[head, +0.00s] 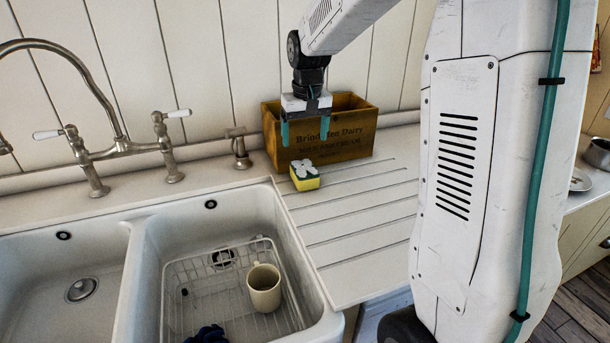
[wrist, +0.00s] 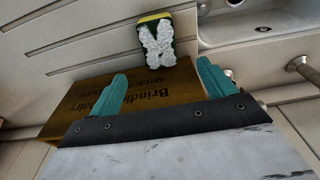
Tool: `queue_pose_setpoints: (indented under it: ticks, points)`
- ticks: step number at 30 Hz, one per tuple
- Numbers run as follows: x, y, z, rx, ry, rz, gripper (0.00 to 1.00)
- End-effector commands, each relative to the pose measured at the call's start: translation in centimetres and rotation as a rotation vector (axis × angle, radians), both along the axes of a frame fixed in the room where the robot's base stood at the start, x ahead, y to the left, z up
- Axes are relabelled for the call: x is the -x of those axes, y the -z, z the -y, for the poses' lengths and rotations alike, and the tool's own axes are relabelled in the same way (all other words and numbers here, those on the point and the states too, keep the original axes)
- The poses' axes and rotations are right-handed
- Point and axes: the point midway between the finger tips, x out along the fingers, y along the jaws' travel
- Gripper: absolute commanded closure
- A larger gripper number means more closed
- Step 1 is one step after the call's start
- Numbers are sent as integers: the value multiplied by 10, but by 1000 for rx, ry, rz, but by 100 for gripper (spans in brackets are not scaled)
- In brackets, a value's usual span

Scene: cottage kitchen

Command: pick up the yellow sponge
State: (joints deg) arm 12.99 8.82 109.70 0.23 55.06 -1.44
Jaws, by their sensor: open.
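The yellow sponge (head: 305,181) has a green layer and a white, lumpy patch on its face. It rests on the grooved drainboard, just in front of a wooden crate and near the sink's rim. In the wrist view the sponge (wrist: 156,40) lies beyond my fingertips, between their lines. My gripper (head: 305,137) has two teal fingers, apart and pointing down, with nothing between them. It hangs above and behind the sponge, in front of the crate's upper part in the head view. It also shows in the wrist view (wrist: 162,80).
The wooden crate (head: 340,145) with printed lettering stands against the wall, close behind the sponge. A double sink (head: 150,235) lies to the left, with a wire rack and a cream mug (head: 264,287). Taps (head: 165,145) stand behind it. The drainboard (head: 350,225) is clear in front.

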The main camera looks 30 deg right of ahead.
Motion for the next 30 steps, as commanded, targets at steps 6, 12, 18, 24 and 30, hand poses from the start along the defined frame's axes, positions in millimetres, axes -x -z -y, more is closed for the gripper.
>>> queue_pose_setpoints:
  ticks: [6, 12, 18, 24, 30]
  points:
    - [-4, 34, 1, 1, -3, 5, 18]
    - [-7, 61, 1, 2, -3, 7, 18]
    - [-7, 76, 2, 2, -4, 6, 18]
    - [-8, 107, 3, 2, -4, 6, 18]
    - [-10, 118, 4, 2, -4, 9, 18]
